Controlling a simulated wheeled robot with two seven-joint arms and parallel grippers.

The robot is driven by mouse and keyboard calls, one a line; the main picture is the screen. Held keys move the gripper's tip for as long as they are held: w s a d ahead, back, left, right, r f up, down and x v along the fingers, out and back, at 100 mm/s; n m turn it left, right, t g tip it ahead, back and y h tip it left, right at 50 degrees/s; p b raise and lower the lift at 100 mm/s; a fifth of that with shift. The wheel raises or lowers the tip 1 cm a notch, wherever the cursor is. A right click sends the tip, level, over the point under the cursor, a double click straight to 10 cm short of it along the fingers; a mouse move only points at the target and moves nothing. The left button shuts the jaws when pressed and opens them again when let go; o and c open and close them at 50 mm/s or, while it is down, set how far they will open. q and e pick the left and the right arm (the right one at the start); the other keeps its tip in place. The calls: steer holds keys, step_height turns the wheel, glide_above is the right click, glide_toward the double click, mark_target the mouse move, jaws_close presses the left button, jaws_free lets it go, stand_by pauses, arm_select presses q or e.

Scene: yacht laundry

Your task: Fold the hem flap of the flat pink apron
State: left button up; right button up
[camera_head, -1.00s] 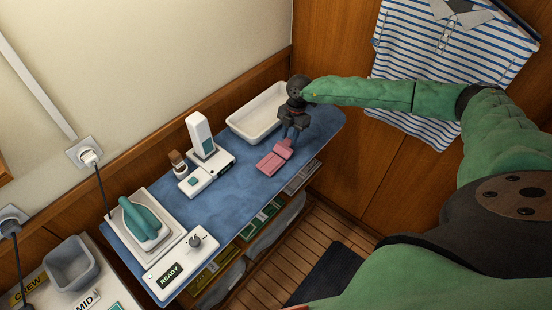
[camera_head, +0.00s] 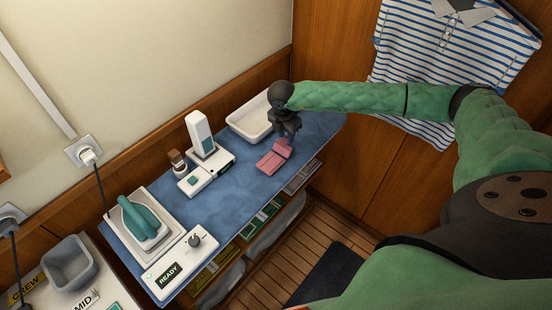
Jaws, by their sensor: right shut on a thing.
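The small pink apron (camera_head: 271,163) lies on the blue ironing surface (camera_head: 238,188), near its front edge toward the right end. My right gripper (camera_head: 287,140) reaches in from the right and points down at the apron's upper right part. It is shut on the hem flap (camera_head: 282,149), which shows as a raised pink piece at the far end of the apron. The fingertips are small and partly hidden against the flap. My left gripper is not in view.
A white tray (camera_head: 241,129) stands behind the gripper. A white upright device (camera_head: 200,135) and a teal iron (camera_head: 140,218) on its stand are to the left, with a READY control box (camera_head: 163,277). A striped shirt (camera_head: 400,55) hangs at the right.

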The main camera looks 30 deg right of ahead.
steer(key=shift+s+a+r+h, duration=0.1)
steer(key=shift+a+h, duration=0.05)
steer(key=shift+h, duration=0.15)
steer(key=shift+a+b, duration=0.25)
steer(key=shift+b, duration=0.1)
steer(key=shift+s+a+t+h+b, duration=0.2)
steer(key=shift+a+t+h+b, duration=0.2)
steer(key=shift+h+b, duration=0.25)
steer(key=shift+s+a+r+h, duration=0.15)
steer(key=shift+r+h, duration=0.15)
steer(key=shift+h, duration=0.15)
